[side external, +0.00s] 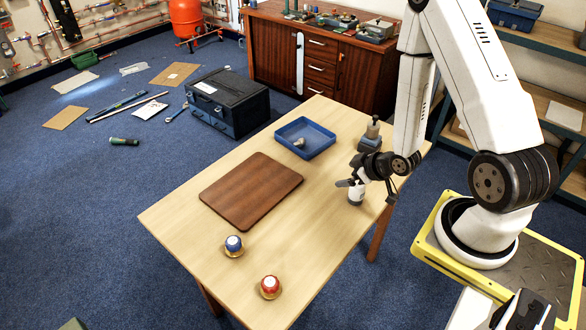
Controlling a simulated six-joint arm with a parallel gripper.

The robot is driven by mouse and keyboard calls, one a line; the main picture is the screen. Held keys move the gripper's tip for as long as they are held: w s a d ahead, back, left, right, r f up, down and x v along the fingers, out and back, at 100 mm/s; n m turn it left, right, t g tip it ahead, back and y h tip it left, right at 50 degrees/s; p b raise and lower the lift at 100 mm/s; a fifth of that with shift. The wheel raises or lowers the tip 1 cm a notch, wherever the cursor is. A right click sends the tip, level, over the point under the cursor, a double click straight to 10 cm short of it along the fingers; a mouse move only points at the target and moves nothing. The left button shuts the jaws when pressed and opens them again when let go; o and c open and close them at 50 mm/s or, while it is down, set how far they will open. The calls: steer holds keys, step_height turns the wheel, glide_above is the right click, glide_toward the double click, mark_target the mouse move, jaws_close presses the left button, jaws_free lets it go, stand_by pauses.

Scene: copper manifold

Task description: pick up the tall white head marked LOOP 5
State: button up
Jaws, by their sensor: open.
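A white head (356,197) stands upright on the wooden table near its right edge. Its upper part is hidden behind my gripper, and I cannot read any marking on it. My gripper (353,184) is open at the top of this head, with its fingers beside or just above it. I cannot tell whether they touch it.
A brown board (252,190) lies mid-table. A blue tray (291,149) holds a small metal part. A dark-based fixture (371,137) stands behind my gripper. The table's right edge is close.

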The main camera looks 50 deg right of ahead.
mark_target(362, 195)
steer(key=shift+s+d+f+m+t, duration=0.15)
steer(key=shift+s+f+m+t, duration=0.15)
steer(key=shift+s+f+t, duration=0.8)
steer(key=shift+s+f+m+t, duration=0.1)
steer(key=shift+s+m+t, duration=0.35)
steer(key=shift+s, duration=0.4)
steer(key=shift+s+f+m+t+h, duration=0.1)
steer(key=shift+s+f+m+h, duration=0.45)
steer(key=shift+s, duration=0.4)
steer(key=shift+s+f+m+t+h, duration=0.1)
steer(key=shift+s+f+m+h, duration=0.25)
steer(key=shift+s+m+h, duration=0.5)
steer(key=shift+s+f+m+t+h, duration=0.1)
steer(key=shift+s+f+m+h, duration=0.3)
steer(key=shift+s, duration=0.7)
steer(key=shift+w+f, duration=0.1)
steer(key=shift+w, duration=0.05)
steer(key=shift+x, duration=1.2)
steer(key=shift+x, duration=2.55)
steer(key=shift+f, duration=0.1)
